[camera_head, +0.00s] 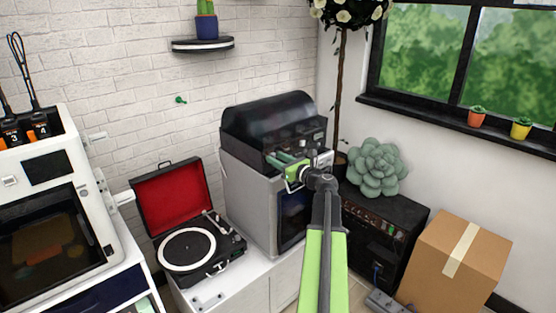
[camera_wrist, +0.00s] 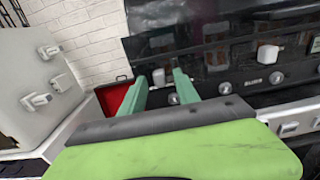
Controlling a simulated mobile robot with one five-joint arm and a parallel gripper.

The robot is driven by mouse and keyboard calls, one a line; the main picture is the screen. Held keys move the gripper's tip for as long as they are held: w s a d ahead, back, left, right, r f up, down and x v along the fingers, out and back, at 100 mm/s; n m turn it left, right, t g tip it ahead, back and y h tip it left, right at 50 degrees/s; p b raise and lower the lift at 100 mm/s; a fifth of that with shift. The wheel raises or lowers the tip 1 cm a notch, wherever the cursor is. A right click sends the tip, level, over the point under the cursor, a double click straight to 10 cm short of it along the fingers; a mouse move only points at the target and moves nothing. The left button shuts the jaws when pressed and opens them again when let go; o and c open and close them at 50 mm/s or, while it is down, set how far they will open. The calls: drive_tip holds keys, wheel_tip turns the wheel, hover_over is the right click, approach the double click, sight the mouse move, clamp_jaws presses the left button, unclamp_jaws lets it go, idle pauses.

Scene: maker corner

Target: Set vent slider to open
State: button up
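The black machine (camera_head: 290,135) with a domed lid stands on a grey cabinet, and its control panel faces my arm. In the wrist view the panel (camera_wrist: 215,75) carries round knobs and pale blocks that could be sliders. One pale block (camera_wrist: 158,77) shows between my fingertips, and another (camera_wrist: 268,53) sits further right. I cannot read a label that tells which is the vent slider. My gripper (camera_head: 279,161), green with teal fingers, is at the panel's left part. In the wrist view my gripper (camera_wrist: 160,80) has its fingers apart; contact with the block cannot be told.
A record player (camera_head: 187,248) with a red-lined lid stands left of the machine. A white printer (camera_head: 45,190) is further left. A black amplifier (camera_head: 385,235) bearing a succulent and a cardboard box (camera_head: 455,262) stand to the right. A small shelf (camera_head: 202,45) hangs above.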

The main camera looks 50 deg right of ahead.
clamp_jaws()
idle(1.2)
